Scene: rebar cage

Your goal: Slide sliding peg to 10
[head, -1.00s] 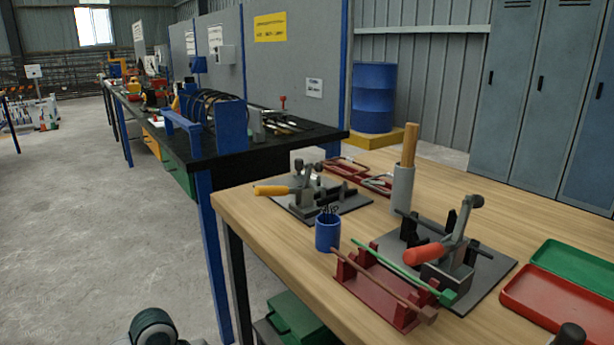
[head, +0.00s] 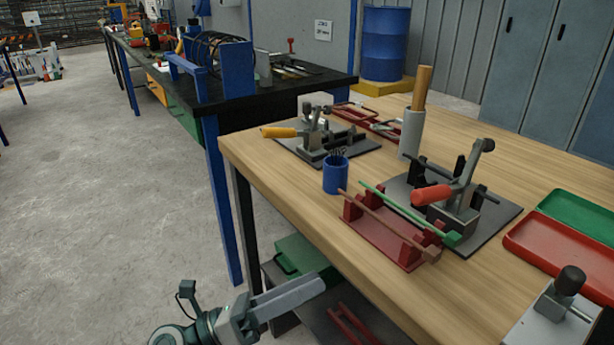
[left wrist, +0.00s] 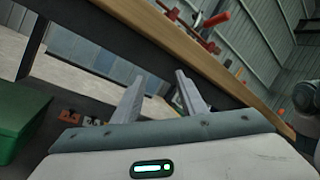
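No part that I can identify for certain as the sliding peg, and no mark reading 10, shows in these views. A grey metal fixture (head: 545,318) with a black knob (head: 570,281) and a thin rod is partly in view at the bench's lower right in the head view; I cannot tell whether the peg belongs to it. My left gripper (head: 308,287) is beside the bench's left front edge, below the top. Its two fingers stand apart and empty in the left wrist view (left wrist: 158,90). My right gripper is not in view.
The wooden bench (head: 460,295) carries a yellow-handled clamp (head: 280,132), a red-handled clamp (head: 432,194), a blue cup (head: 336,176), a red rack (head: 385,240) with rods, and red (head: 560,255) and green trays (head: 585,220). A green box (head: 300,258) sits below.

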